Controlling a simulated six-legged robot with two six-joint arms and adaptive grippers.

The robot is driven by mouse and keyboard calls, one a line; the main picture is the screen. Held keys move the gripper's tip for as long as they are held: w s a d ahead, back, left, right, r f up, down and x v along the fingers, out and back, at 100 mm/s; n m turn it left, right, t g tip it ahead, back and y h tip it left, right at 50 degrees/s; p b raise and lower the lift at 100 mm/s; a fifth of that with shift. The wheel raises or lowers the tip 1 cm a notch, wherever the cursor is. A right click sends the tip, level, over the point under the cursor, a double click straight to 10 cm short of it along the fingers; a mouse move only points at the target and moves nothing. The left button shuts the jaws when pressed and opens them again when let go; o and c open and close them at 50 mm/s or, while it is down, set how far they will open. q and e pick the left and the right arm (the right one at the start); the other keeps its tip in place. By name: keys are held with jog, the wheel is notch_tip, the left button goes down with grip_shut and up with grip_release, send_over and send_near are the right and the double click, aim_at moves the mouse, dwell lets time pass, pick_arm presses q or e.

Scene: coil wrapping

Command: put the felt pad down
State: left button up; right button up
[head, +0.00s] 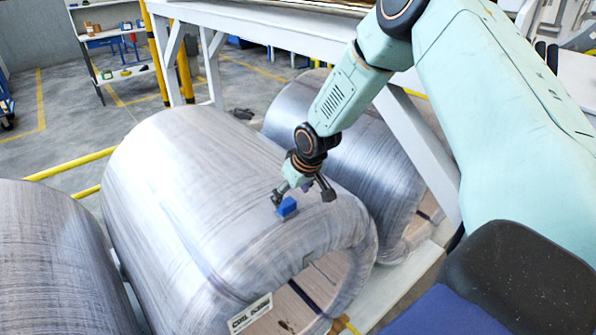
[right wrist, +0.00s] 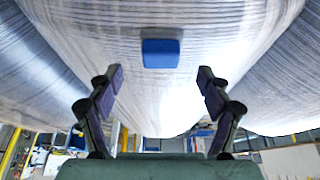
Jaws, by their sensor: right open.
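The felt pad (head: 287,207) is a small blue block on the upper curved side of the middle wrapped coil (head: 190,180), near its open end. It also shows in the right wrist view (right wrist: 161,53), against the wrapped surface. My right gripper (head: 303,196) is open and close to the pad in the head view. In the right wrist view its two fingers (right wrist: 160,80) stand wide apart with nothing between them, and the pad shows beyond the tips. My left gripper is not in view.
Another wrapped coil (head: 50,260) lies at the left, and one (head: 350,135) lies behind my right arm. A label (head: 250,313) is on the middle coil's end. A white frame (head: 260,27) stands behind. Yellow rails (head: 75,163) and a shelf (head: 120,70) are at the left.

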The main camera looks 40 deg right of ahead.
jog(key=p+v, duration=0.1)
jog(key=v, duration=0.6)
dwell(0.5)
jog(key=shift+f, duration=0.15)
